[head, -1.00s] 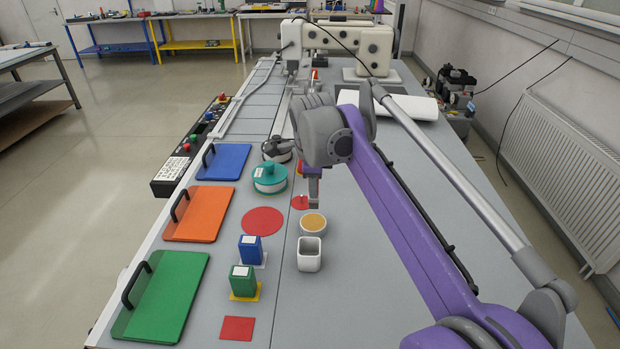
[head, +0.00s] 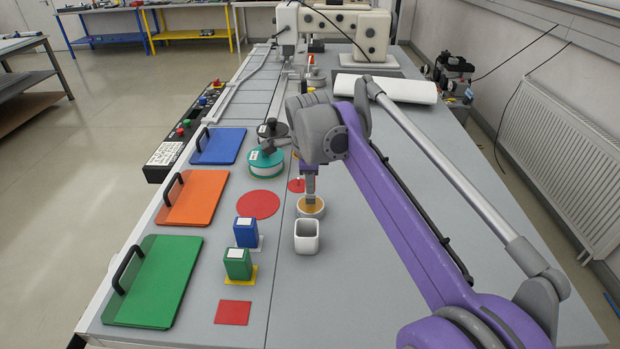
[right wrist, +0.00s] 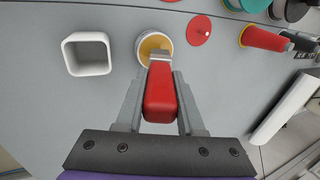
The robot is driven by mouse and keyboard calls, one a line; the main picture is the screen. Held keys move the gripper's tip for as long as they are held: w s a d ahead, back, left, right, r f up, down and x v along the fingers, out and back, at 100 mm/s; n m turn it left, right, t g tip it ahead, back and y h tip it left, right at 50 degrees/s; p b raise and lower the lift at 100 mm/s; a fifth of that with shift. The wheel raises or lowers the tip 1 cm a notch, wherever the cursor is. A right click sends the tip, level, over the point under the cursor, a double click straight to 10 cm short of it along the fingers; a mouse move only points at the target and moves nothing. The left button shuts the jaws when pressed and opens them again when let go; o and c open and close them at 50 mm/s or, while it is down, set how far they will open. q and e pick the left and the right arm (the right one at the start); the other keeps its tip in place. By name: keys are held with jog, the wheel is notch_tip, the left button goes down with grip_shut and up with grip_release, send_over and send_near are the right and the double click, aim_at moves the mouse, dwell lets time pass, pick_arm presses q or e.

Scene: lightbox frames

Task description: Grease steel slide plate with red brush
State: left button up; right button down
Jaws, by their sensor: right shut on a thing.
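My right gripper (head: 309,172) points down over a small round pot (head: 310,208) of amber grease. In the right wrist view its fingers (right wrist: 160,88) are shut on the red handle of a brush (right wrist: 161,100). The brush's metal collar reaches over the pot (right wrist: 144,46), and its tip is at the grease; how deep it sits is not clear. I cannot tell for certain which surface is the steel slide plate; a long segmented grey strip (head: 250,95) runs along the left of the bench. My left gripper does not show.
A white square cup (head: 307,237) stands just in front of the pot. Blue (head: 246,231) and green (head: 238,264) blocks, a teal-lidded tin (head: 266,164) and handled blue, orange (head: 190,200) and green (head: 152,285) plates are to the left. A white machine (head: 345,35) stands behind.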

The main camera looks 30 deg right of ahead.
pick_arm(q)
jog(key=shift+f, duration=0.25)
pick_arm(e)
jog(key=shift+f, duration=0.55)
dwell(0.4)
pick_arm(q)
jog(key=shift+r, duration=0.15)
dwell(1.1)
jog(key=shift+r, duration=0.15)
pick_arm(e)
jog(key=shift+r, duration=0.1)
jog(key=shift+r+p, duration=2.45)
jog(key=shift+r, duration=1)
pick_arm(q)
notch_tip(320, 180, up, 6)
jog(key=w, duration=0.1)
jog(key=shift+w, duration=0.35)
pick_arm(e)
jog(key=shift+f, duration=0.1)
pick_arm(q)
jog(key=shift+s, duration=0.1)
